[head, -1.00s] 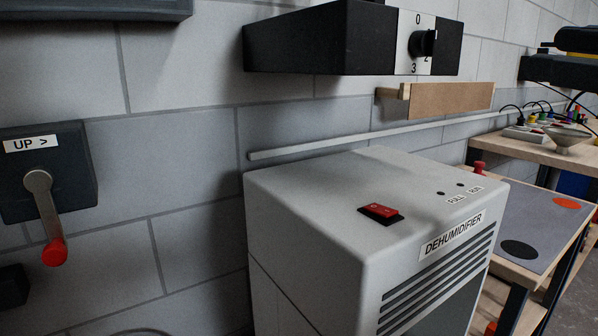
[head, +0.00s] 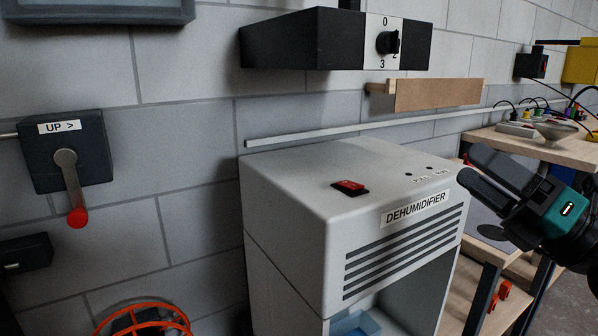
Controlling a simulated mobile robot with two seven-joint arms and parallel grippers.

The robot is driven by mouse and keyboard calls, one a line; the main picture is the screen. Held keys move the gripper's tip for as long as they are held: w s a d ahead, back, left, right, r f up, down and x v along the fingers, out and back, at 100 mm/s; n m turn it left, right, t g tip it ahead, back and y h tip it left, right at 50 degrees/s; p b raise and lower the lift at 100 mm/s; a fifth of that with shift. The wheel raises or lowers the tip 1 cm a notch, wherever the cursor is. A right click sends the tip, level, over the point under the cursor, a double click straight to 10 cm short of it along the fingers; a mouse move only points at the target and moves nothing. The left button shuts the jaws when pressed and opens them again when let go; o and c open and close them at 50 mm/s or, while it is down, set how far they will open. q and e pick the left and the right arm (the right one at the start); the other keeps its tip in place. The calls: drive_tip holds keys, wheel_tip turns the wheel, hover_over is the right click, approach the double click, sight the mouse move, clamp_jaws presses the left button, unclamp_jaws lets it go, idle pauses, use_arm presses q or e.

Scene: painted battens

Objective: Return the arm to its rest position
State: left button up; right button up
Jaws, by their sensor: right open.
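My right gripper (head: 480,186) is in the head view at the right, in front of the dehumidifier's right edge. Its two dark fingers point left, and it is open with nothing seen between them. The white dehumidifier (head: 290,200) stands in the middle, with a red rocker switch (head: 350,187) on top and dark vent slots in front. I cannot tell whether the fingertips touch its casing. My left gripper is not in view.
A lever box (head: 72,150) marked "UP >" with a red-tipped handle is on the wall at left. A black dial box (head: 300,40) juts out above the dehumidifier. A workbench (head: 530,147) stands at the right. An orange wire cage (head: 140,312) is at lower left.

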wheel_tip(320, 180, down, 26)
drive_tip(key=s+a+m+t+h, duration=0.15)
drive_tip(key=m+h, duration=1.05)
drive_tip(key=m, duration=1.2)
drive_tip(key=s+a+f+m+g, duration=0.45)
drive_tip(key=s+f, duration=0.25)
drive_tip(key=f, duration=0.2)
drive_tip(key=s+a+f+m+g, duration=0.45)
drive_tip(key=s+f, duration=0.25)
drive_tip(key=f, duration=0.2)
use_arm(q)
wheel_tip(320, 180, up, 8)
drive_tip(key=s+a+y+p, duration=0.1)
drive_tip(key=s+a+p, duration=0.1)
drive_tip(key=p, duration=1)
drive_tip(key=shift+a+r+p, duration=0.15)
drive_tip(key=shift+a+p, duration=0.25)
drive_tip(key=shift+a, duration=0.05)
use_arm(e)
drive_tip(key=d+r+t+h, duration=0.1)
drive_tip(key=d+r, duration=0.2)
drive_tip(key=r, duration=0.6)
drive_tip(key=shift+w+d+r+t, duration=0.1)
drive_tip(key=shift+w+t, duration=0.05)
drive_tip(key=shift+t, duration=0.1)
drive_tip(key=shift+c, duration=0.4)
